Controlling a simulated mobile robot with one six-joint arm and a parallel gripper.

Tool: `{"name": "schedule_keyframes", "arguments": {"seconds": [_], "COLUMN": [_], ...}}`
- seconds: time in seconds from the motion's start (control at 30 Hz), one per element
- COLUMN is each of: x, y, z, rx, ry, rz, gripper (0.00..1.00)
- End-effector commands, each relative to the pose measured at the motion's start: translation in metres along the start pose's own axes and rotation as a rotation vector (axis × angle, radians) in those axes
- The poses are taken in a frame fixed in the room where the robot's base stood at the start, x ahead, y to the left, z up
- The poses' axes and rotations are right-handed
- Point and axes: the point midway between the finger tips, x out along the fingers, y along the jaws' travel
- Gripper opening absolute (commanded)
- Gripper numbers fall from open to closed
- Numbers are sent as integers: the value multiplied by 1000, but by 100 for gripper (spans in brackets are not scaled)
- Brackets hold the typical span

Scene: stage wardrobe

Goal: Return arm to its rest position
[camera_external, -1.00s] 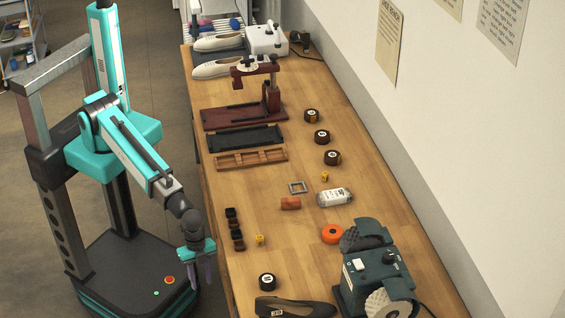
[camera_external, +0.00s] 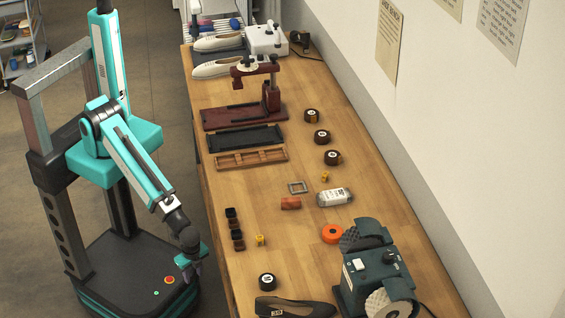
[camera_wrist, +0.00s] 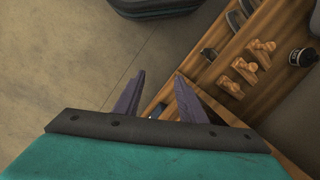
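My gripper (camera_external: 192,272) hangs at the end of my teal arm, left of the workbench's near left edge and above my base. In the wrist view its two purple fingers (camera_wrist: 157,98) stand apart with nothing between them, so it is open and empty. The fingers point down toward the floor and the bench edge. In the external view the fingertips are small and partly hidden.
The wooden workbench (camera_external: 300,225) stands right of my arm. A green grinder (camera_external: 375,275) and a dark shoe (camera_external: 295,307) stand at the near end.

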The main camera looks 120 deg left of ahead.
Motion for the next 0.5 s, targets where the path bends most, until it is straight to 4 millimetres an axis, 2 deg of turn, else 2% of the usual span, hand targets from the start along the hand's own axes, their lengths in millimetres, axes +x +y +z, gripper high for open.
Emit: {"name": "schedule_keyframes", "arguments": {"seconds": [0.03,0.1,0.3,0.5], "x": [21,42,95,138], "y": [-5,-10,-17,-18], "z": [15,34,88,140], "rx": [-23,-52,-136,-212], "ry": [-31,-69,-175,-275], "rz": [10,24,66,109], "gripper": [37,37,37,37]}}
